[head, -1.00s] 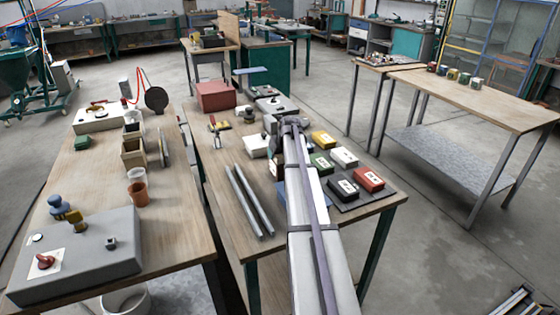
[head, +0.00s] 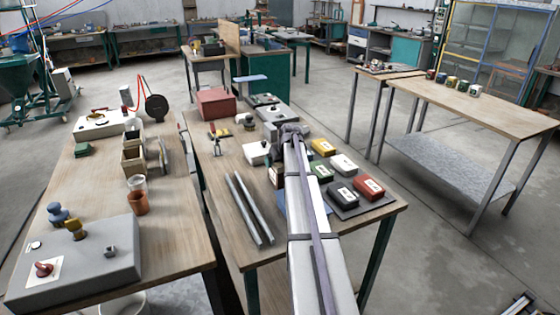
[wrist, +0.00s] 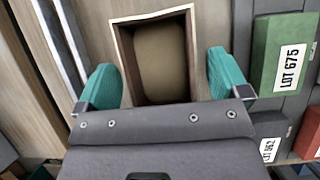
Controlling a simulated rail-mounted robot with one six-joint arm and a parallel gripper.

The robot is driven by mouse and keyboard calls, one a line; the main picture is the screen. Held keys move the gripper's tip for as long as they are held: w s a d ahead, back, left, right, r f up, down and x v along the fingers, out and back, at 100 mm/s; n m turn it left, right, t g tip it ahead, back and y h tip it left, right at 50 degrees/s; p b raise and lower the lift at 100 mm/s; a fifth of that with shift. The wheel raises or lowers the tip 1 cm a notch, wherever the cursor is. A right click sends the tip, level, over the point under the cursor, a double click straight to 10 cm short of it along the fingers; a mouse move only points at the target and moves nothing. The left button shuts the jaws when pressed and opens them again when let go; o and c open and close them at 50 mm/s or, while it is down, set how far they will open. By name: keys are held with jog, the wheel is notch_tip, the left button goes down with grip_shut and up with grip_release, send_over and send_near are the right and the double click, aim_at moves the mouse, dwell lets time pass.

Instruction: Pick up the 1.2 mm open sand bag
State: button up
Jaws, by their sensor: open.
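In the wrist view an open-topped, box-like bag (wrist: 190,55) with a pale rim, dark brown inner walls and a tan fill lies between my fingers. I take it for the open sand bag; no 1.2 mm label shows. My gripper (wrist: 160,80) is open, with one teal finger on each side of the bag. Gaps show between the fingers and its walls, and its near end lies close to the grey gripper body. In the head view my arm covers the gripper and most of the space around it, so the bag cannot be made out there.
A green lot box (wrist: 279,55) sits close right of my right finger. Yellow (head: 323,147), white (head: 344,163), red (head: 368,188) and black (head: 342,194) boxes stand right of my arm. Two metal bars (head: 248,207) lie to the left. A red case (head: 215,103) stands behind.

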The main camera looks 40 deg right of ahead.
jog(key=p+v, duration=0.9)
jog(key=v, duration=0.2)
jog(key=shift+s+r, duration=0.2)
jog(key=shift+r, duration=0.15)
jog(key=shift+a, duration=0.15)
jog(key=s+a+f+n+g+y, duration=0.1)
jog(key=s+a+n, duration=0.2)
jog(key=a+n, duration=0.55)
jog(key=s+a+n+g, duration=0.1)
jog(key=s+a+n, duration=0.2)
jog(key=a+n, duration=0.55)
jog(key=s+a+f+n+g+y, duration=0.1)
jog(key=s+a+n, duration=0.25)
jog(key=a, duration=0.95)
jog(key=s+a+n+g, duration=0.2)
jog(key=s+a+n, duration=1)
jog(key=n, duration=0.6)
jog(key=shift+a+f+g+h, duration=0.15)
jog(key=shift+a+g+h, duration=0.2)
jog(key=shift+a, duration=0.35)
jog(key=shift+o, duration=0.5)
